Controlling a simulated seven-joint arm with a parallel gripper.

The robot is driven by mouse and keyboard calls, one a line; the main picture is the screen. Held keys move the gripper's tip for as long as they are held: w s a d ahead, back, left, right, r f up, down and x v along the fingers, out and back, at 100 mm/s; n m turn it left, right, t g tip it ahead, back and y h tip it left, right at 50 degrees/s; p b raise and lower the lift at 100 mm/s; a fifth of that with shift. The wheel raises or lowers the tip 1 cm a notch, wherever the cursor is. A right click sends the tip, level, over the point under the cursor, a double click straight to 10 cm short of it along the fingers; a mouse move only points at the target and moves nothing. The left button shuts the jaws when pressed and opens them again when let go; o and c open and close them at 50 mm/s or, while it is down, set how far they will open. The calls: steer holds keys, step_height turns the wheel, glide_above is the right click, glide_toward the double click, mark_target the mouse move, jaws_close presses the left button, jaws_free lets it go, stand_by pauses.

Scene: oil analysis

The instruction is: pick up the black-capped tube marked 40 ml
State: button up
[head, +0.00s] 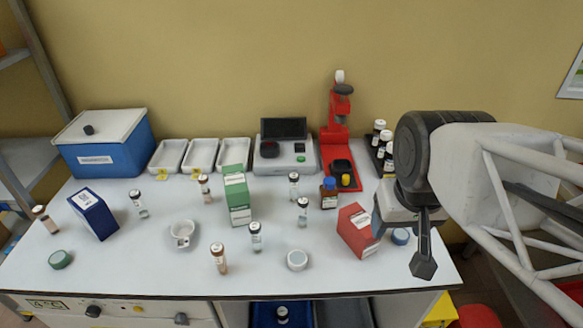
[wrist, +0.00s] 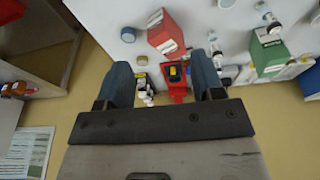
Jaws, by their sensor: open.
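My gripper (head: 424,250) is at the right, above the bench's right end, apart from these tubes. In the wrist view my gripper (wrist: 163,82) is open, its fingers wide apart and empty.
A red box (head: 357,231), green box (head: 237,197) and blue box (head: 93,213) stand among the tubes.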

steer(key=w+v, duration=0.1)
steer(key=v, duration=0.3)
steer(key=m+t+y, duration=0.4)
steer(key=m+y, duration=0.8)
steer(key=m, duration=1.2)
glide_above(297, 177)
steer(key=s+d, duration=0.2)
steer(key=d, duration=0.2)
steer(key=shift+t, duration=0.3)
steer(key=f, duration=2)
steer(key=shift+s+a, duration=0.15)
steer(key=shift+a, duration=0.05)
steer(key=shift+r, duration=0.1)
steer(key=shift+a, duration=0.1)
steer(key=shift+x, duration=1.25)
